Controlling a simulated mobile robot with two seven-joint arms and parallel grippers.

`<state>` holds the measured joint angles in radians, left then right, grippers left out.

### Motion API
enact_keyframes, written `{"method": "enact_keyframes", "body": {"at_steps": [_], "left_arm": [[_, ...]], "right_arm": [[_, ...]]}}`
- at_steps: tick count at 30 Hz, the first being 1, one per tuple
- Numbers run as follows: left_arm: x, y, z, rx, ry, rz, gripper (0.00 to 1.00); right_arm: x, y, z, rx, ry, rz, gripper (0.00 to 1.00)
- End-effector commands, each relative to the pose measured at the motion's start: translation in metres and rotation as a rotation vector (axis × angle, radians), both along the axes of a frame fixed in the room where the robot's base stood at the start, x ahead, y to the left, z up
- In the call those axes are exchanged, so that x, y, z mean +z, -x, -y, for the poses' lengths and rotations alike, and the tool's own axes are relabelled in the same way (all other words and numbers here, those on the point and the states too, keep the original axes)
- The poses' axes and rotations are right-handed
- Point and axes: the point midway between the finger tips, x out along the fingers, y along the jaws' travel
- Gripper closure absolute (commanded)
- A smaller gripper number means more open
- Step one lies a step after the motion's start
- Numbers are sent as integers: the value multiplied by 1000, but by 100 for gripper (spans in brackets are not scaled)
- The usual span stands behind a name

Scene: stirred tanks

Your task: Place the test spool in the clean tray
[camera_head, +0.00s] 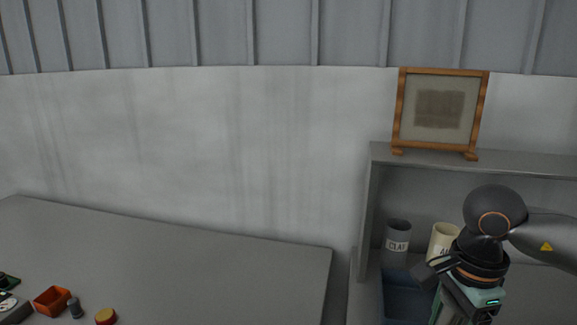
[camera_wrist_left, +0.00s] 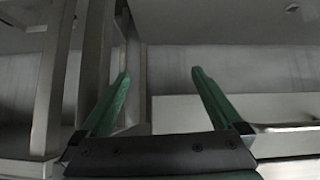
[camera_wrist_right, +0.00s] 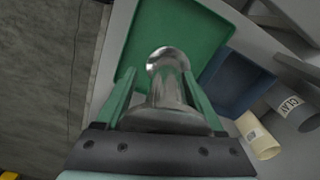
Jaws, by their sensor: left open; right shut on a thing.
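My right gripper (camera_wrist_right: 159,76) is shut on a shiny metal spool (camera_wrist_right: 168,88), which has a round knob end and a wide flange near the palm. In the right wrist view the spool is in front of a green tray (camera_wrist_right: 207,32), with a blue tray (camera_wrist_right: 233,84) beside it to the right. I cannot tell the height of the spool above the green tray, and no label marks either tray as clean. In the head view the blue tray (camera_head: 400,300) shows left of my right arm, and the spool is hidden. My left gripper (camera_wrist_left: 160,73) is open and empty.
A grey cup marked CLAY (camera_head: 398,236) and a cream cup (camera_head: 442,240) stand behind the trays in a grey shelf unit. A framed picture (camera_head: 437,112) stands on top. An orange bin (camera_head: 52,300) and small items sit on the left table (camera_head: 190,265), mostly bare.

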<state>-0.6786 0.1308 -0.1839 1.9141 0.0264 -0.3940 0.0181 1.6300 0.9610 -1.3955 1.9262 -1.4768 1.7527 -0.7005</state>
Motion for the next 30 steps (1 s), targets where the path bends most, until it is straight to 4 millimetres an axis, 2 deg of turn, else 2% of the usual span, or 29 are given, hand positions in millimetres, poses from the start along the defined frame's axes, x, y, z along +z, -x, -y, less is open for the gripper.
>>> {"method": "enact_keyframes", "body": {"at_steps": [12,18,24,30], "left_arm": [[7,0,0,0,0,0,0],[9,0,0,0,0,0,0],[9,0,0,0,0,0,0],[9,0,0,0,0,0,0]], "right_arm": [[-51,17,-26,890,0,-2,100],[-69,27,-37,1245,-1,-1,100],[-78,32,-43,1433,1,2,100],[-80,33,-44,1469,1,2,100]]}}
